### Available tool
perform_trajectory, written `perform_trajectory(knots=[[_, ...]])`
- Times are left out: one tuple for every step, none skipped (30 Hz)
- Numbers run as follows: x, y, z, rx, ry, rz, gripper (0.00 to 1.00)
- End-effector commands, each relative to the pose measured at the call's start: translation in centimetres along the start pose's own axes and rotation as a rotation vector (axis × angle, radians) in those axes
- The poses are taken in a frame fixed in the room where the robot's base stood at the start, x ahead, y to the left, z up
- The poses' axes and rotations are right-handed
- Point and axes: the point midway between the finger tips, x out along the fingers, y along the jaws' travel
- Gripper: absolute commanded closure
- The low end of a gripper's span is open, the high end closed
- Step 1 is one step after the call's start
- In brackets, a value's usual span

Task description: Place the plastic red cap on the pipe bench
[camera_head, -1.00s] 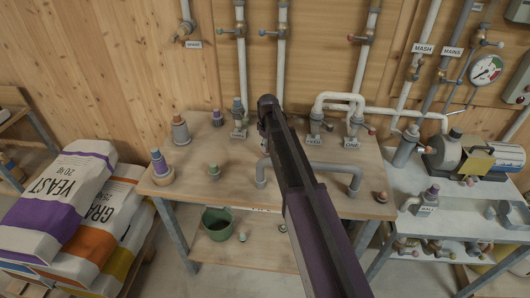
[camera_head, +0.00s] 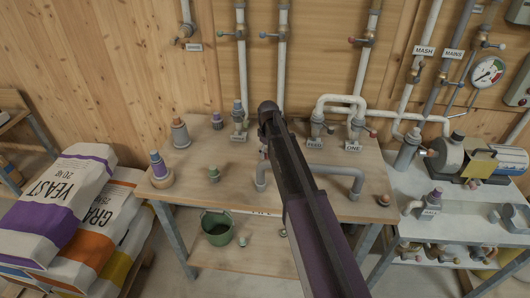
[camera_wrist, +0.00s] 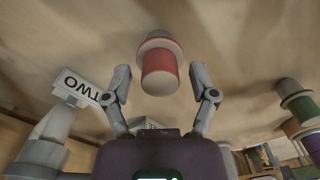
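In the wrist view, the red cap (camera_wrist: 159,72) is a short red cylinder with a wider grey, red-edged end. It lies between the two grey fingers of my gripper (camera_wrist: 160,78), which are spread with a visible gap on each side of it. The fingers do not appear to touch it. In the head view, my dark arm covers the cap and my fingers. The wooden bench (camera_head: 230,176) carries pipe stubs labelled FEED and ONE, and a grey elbow pipe (camera_head: 335,170). A TWO label (camera_wrist: 82,86) on a grey stub shows in the wrist view, left of my gripper.
A green bucket (camera_head: 217,228) is on the lower shelf.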

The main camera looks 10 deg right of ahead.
Motion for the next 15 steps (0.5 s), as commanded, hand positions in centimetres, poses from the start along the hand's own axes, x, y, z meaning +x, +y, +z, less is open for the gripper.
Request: perform_trajectory(knots=[[0.00,0.01,0.01,0.000,0.000,0.000,0.23],[0.00,0.01,0.01,0.000,0.000,0.000,0.23],[0.00,0.01,0.01,0.000,0.000,0.000,0.23],[0.00,0.01,0.01,0.000,0.000,0.000,0.23],[0.00,0.02,0.01,0.000,0.000,0.000,0.23],[0.00,0.02,0.01,0.000,0.000,0.000,0.23],[-0.01,0.02,0.02,0.000,0.000,0.000,0.23],[-0.02,0.02,0.01,0.000,0.000,0.000,0.23],[-0.05,0.02,0.01,0.000,0.000,0.000,0.23],[-0.09,0.02,0.02,0.000,0.000,0.000,0.23],[-0.14,0.03,0.02,0.000,0.000,0.000,0.23],[-0.23,0.03,0.02,0.000,0.000,0.000,0.23],[-0.31,0.03,0.02,0.000,0.000,0.000,0.23],[-0.41,0.03,0.02,0.000,0.000,0.000,0.23],[-0.57,0.03,0.02,0.000,0.000,0.000,0.23]])
